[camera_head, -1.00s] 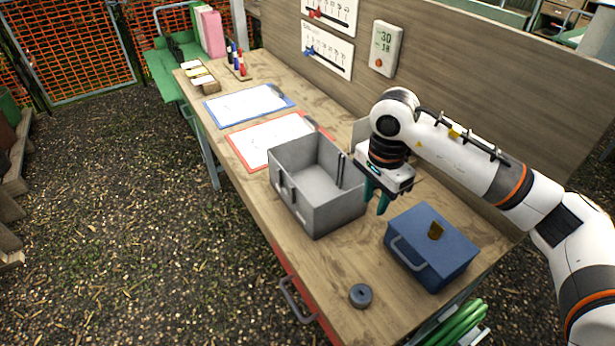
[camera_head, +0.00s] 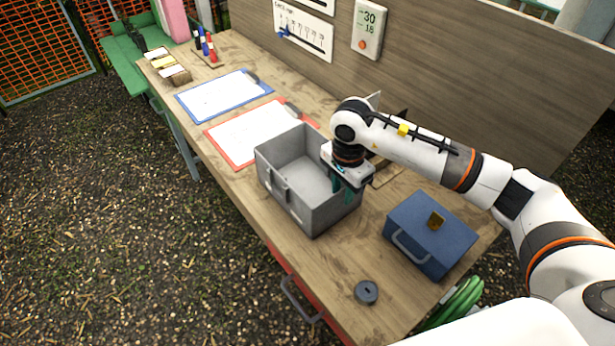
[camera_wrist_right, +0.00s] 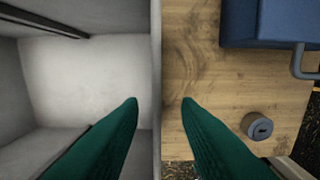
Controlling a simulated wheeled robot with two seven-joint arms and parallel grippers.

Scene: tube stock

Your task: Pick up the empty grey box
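The grey box (camera_head: 285,197) stands open-topped on the wooden workbench, and its visible inside is empty. My right gripper (camera_head: 344,190) is at the box's right-hand wall, pointing down. In the right wrist view the two green fingers (camera_wrist_right: 160,102) are apart, with the wall's rim (camera_wrist_right: 157,60) between them. One finger is over the inside of the box and the other is outside it. A gap shows on both sides of the wall. The box rests upright on the bench. My left gripper is out of view.
A blue case (camera_head: 430,235) with a handle stands right of the box; a dark round object (camera_head: 367,292) lies near the bench's front edge. A red clipboard (camera_head: 232,160) lies close behind the box, a blue one (camera_head: 187,108) farther off. A panel (camera_head: 440,80) borders the back.

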